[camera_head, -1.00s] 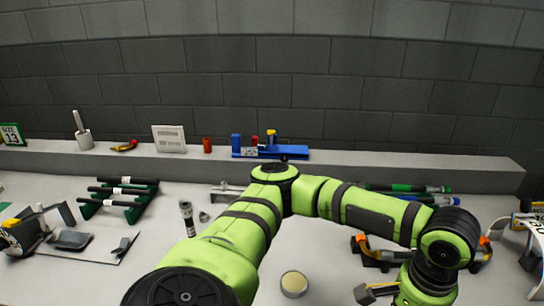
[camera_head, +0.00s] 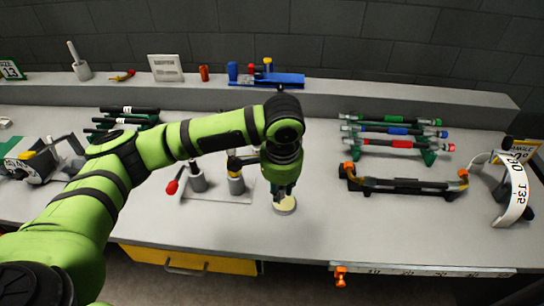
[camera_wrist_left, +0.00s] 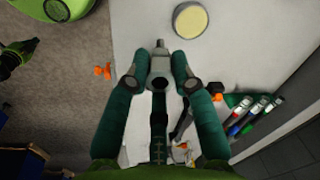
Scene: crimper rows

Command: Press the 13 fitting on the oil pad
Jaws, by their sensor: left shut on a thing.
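My left gripper (camera_wrist_left: 159,80) is shut on a grey metal fitting (camera_wrist_left: 160,64), which sticks out between the fingertips in the left wrist view. I cannot read a size on it. The oil pad (camera_wrist_left: 190,20) is a round, shallow dish with a cream top, ahead and slightly right of the fitting there, apart from it in the picture. In the head view the gripper points down just over the oil pad (camera_head: 285,205) and hides its back part. The fitting cannot be made out there. My right gripper is in neither view.
A stand with a red-handled tool (camera_head: 185,184) is left of the pad. A rack of coloured hoses (camera_head: 392,132) and an orange-ended hose on a black holder (camera_head: 402,186) lie right. The table's front edge is close.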

